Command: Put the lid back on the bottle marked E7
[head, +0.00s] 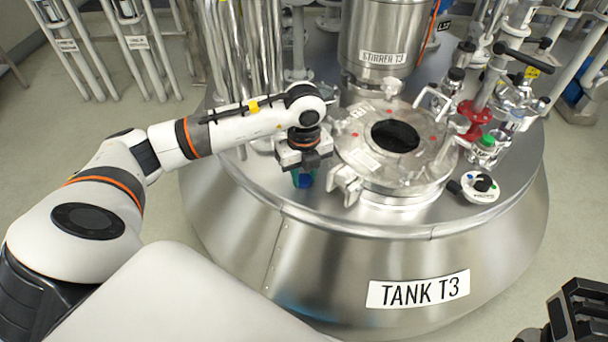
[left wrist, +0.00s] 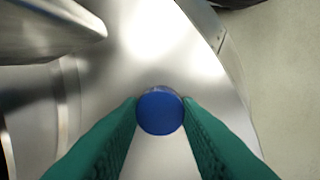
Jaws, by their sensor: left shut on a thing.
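My left gripper (head: 303,178) points down over the tank top, left of the round hatch. Its green fingers are shut on a round blue lid (left wrist: 160,112), which sits between the fingertips in the left wrist view. Only a little of the blue shows in the head view, below the gripper. I cannot tell whether the lid is on anything or touches the metal under it. I cannot read an E7 mark on any bottle. My right gripper (head: 575,315) shows partly at the lower right corner, and its fingers cannot be judged.
The steel tank (head: 300,265) labelled TANK T3 fills the middle. Its open hatch (head: 395,136) with clamps is close right of my left gripper. The stirrer (head: 383,58) and pipes stand behind. Valves, a red flange (head: 476,120) and a green-capped item (head: 487,142) crowd the right.

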